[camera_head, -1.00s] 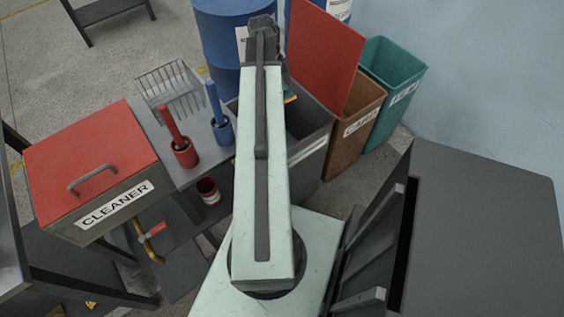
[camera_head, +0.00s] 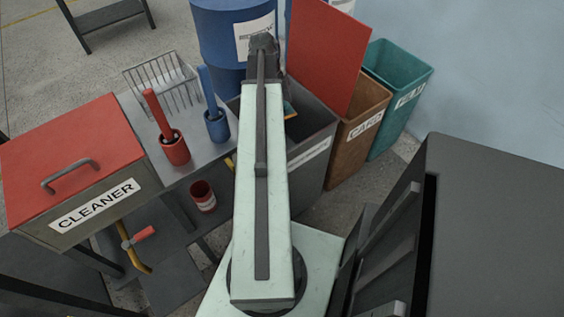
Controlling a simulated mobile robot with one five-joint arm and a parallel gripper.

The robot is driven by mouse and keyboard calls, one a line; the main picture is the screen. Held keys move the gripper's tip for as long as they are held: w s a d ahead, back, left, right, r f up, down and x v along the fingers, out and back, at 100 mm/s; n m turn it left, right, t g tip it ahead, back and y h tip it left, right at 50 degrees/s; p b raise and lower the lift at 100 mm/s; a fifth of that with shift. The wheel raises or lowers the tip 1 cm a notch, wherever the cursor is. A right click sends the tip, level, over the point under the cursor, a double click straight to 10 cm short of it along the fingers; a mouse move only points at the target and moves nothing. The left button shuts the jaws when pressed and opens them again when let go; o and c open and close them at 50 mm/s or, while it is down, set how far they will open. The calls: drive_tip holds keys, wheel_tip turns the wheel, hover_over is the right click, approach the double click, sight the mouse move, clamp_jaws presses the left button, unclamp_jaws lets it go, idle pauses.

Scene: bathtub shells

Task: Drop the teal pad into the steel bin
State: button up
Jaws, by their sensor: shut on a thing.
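The steel bin (camera_head: 312,172) is a dark grey open box with a white label strip, right of my arm in the middle of the view. A small piece of the teal pad (camera_head: 289,109), with an orange-yellow edge, shows just right of my arm, against the bin's opening. My gripper (camera_head: 283,97) is shut on the pad at the far end of my arm. Its fingers and most of the pad are hidden behind the arm. The pad appears over the bin's opening; its height above the rim cannot be told.
A red panel (camera_head: 326,52) stands upright behind the bin. A brown CARD bin (camera_head: 357,133) and a teal bin (camera_head: 398,117) are to the right, blue drums (camera_head: 229,38) behind. A bench (camera_head: 186,165) with brush holders, a wire rack and a red-lidded CLEANER box (camera_head: 85,190) is left.

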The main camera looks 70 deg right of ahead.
drive_tip(key=o, duration=1)
drive_tip(key=p+v, duration=0.8)
drive_tip(key=shift+f, duration=0.1)
